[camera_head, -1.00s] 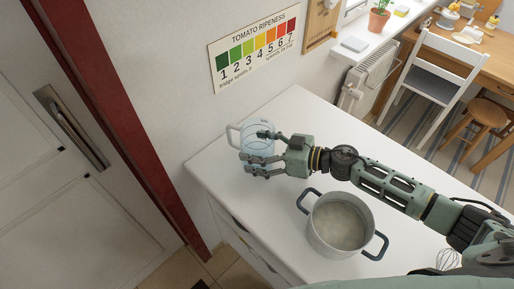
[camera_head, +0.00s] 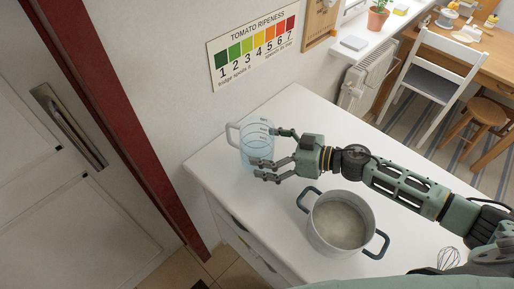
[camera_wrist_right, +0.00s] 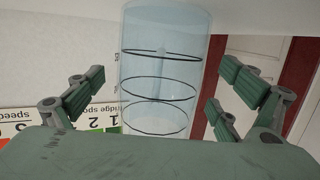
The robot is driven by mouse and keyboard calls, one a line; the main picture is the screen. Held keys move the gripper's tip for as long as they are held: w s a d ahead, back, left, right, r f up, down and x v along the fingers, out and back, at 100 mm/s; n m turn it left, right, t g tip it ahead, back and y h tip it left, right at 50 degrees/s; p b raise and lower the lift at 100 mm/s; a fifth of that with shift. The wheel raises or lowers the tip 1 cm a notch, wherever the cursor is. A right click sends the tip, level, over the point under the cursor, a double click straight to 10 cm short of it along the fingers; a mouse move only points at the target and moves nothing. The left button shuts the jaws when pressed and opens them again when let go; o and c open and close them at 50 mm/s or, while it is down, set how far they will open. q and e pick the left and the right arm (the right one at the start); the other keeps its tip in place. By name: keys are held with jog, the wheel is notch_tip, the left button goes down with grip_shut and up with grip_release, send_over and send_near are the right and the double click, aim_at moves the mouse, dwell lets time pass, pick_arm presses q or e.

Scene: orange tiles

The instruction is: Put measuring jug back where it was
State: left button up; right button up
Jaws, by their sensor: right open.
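The measuring jug (camera_head: 257,143) is clear and bluish with dark ring marks and a pale handle. It stands upright on the white counter (camera_head: 290,108) near its far left end, by the wall. My right gripper (camera_head: 268,153) is open, just to the right of the jug, with its fingers spread near the jug's sides. In the right wrist view the jug (camera_wrist_right: 160,75) shows between the spread fingers, with gaps on both sides. My left gripper is not in view.
A white pot (camera_head: 340,222) with dark handles and pale contents stands on the counter below my right arm. A whisk (camera_head: 448,259) lies at lower right. A tomato ripeness chart (camera_head: 254,50) hangs on the wall. Bare counter lies left of the pot.

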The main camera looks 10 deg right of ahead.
jog(key=b+v, duration=0.1)
jog(key=v, duration=0.3)
jog(key=shift+s+d+f, duration=0.1)
jog(key=shift+f, duration=0.05)
jog(key=shift+s+d+r, duration=0.15)
jog(key=shift+d+r, duration=0.05)
jog(key=shift+r, duration=0.05)
